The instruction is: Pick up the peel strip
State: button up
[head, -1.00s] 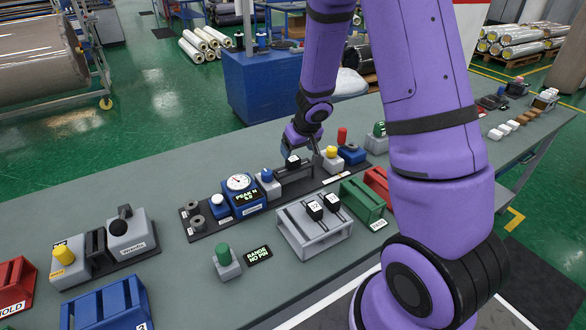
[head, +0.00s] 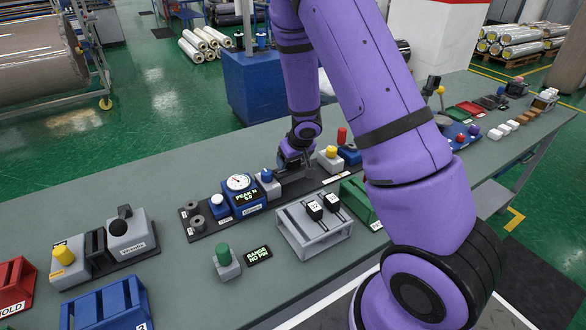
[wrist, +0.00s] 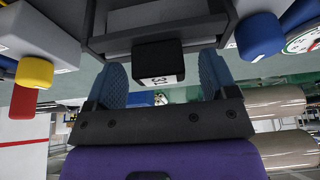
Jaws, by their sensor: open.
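A black block with a white number label (wrist: 158,62), apparently the end of the peel strip, sits at a dark grey fixture in the wrist view. My gripper (wrist: 160,78) is open, with one blue fingertip at each side of the block's lower part. Gaps show on both sides, so it is not clamped. In the head view my gripper (head: 297,167) is down at the tester on the bench, and it hides that block. Two similar black blocks (head: 315,210) with white labels stand on a grey rack (head: 318,244).
Close by are a blue gauge unit (head: 241,197), a blue-knobbed block (head: 267,184) and a yellow-knobbed block (head: 330,159). A green bin (head: 358,202) is at the right. The bench (head: 165,187) is clear behind the tester.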

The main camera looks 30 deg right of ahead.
jog(key=shift+w+f, duration=0.1)
jog(key=shift+f, duration=0.05)
jog(key=shift+c, duration=0.4)
jog(key=c, duration=0.9)
jog(key=shift+r, duration=5)
